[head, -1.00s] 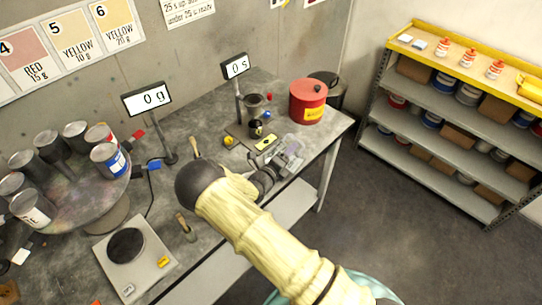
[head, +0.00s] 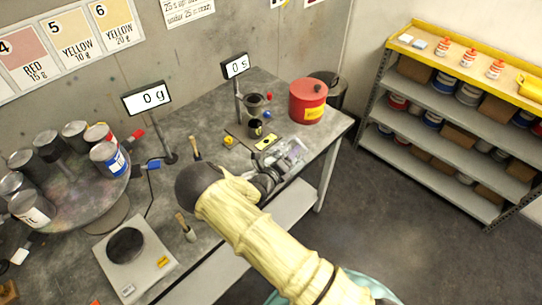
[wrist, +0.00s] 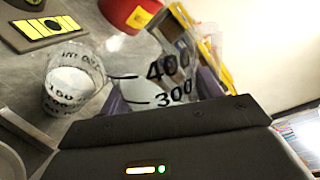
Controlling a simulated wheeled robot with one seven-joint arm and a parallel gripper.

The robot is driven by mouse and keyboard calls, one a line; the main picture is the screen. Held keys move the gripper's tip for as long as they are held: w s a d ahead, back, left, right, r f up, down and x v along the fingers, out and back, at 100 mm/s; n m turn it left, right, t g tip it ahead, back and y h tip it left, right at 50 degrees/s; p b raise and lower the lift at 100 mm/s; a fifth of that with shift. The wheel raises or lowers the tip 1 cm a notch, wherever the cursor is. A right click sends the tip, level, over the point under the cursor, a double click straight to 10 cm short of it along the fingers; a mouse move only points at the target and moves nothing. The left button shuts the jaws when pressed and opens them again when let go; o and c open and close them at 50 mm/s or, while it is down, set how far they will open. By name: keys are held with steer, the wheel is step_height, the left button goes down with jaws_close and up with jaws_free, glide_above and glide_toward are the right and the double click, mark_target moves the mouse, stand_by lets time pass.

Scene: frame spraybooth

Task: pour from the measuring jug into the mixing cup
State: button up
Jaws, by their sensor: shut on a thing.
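The measuring jug (wrist: 165,68) is clear, with black 300 and 400 marks, and sits between my gripper's purple pads in the wrist view. My gripper (wrist: 168,88) is shut on it. White shows low in the jug; I cannot tell its exact level. A clear cup with black graduations, seemingly the mixing cup (wrist: 75,78), stands on the bench left of the jug, with white visible inside. I cannot tell whether the two touch. In the head view my gripper (head: 272,178) is over the bench's front edge, and the clear vessels blur together beside it.
A red can (head: 307,100) stands at the bench's back right. A small stand with a dark cup (head: 255,104) and a yellow-black plate (head: 266,142) are behind my gripper. A scale (head: 133,262) and a round turntable of cans (head: 92,190) are left. The floor at right is clear.

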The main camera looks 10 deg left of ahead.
steer(key=shift+f+m, duration=0.15)
steer(key=shift+m, duration=0.75)
steer(key=m, duration=0.2)
steer(key=d+m+t, duration=0.1)
steer(key=shift+s+r+y, duration=0.2)
steer(key=shift+s+y, duration=0.05)
steer(key=shift+y, duration=0.05)
steer(key=shift+f, duration=0.1)
steer(key=m, duration=0.1)
steer(key=f+m, duration=0.1)
steer(key=m, duration=0.1)
steer(key=shift+s+d+f, duration=0.2)
steer(key=shift+d, duration=0.1)
